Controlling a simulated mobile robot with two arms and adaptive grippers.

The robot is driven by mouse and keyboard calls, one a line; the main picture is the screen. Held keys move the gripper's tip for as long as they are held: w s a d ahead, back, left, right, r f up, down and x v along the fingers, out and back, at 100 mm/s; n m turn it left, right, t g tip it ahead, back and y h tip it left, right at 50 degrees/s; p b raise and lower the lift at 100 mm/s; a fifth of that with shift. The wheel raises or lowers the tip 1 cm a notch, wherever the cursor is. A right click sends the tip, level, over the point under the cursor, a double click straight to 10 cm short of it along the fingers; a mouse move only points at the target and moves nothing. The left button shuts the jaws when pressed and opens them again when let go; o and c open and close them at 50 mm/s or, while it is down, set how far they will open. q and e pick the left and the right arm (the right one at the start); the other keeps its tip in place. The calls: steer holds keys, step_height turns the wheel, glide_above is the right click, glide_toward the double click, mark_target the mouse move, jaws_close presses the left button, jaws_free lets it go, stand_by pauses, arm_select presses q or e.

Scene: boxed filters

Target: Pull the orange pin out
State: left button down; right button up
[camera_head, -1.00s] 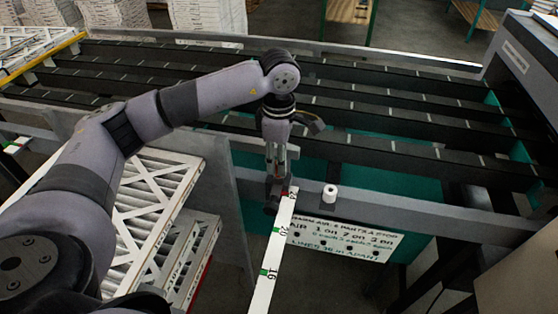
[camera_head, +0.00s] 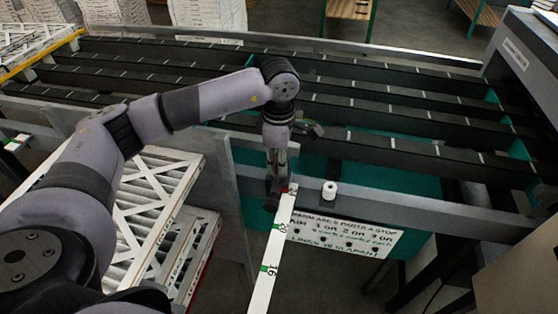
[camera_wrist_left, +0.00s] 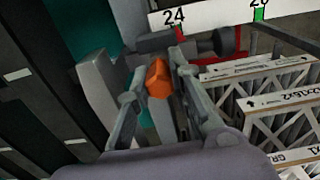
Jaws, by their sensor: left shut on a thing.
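The orange pin (camera_wrist_left: 157,79) shows in the left wrist view between the two fingers of my left gripper (camera_wrist_left: 158,68), which is shut on it. Whether the pin still sits in its hole cannot be told, as the fingers hide its lower part. In the head view my left gripper (camera_head: 273,190) points down at the near rail, beside the far end of the white numbered scale (camera_head: 265,270). The pin cannot be made out there. My right gripper is not in view.
White-framed filters (camera_head: 150,195) are stacked at the left. Dark conveyor beams (camera_head: 390,105) lie behind, with a grey machine (camera_head: 525,60) at the right.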

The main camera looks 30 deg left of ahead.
arm_select(q)
steer(key=shift+r, duration=0.25)
steer(key=shift+r+p, duration=1.1)
steer(key=shift+r, duration=0.8)
steer(key=shift+r+p, duration=0.3)
steer(key=shift+r, duration=0.3)
step_height(320, 180, up, 9)
steer(key=p, duration=0.4)
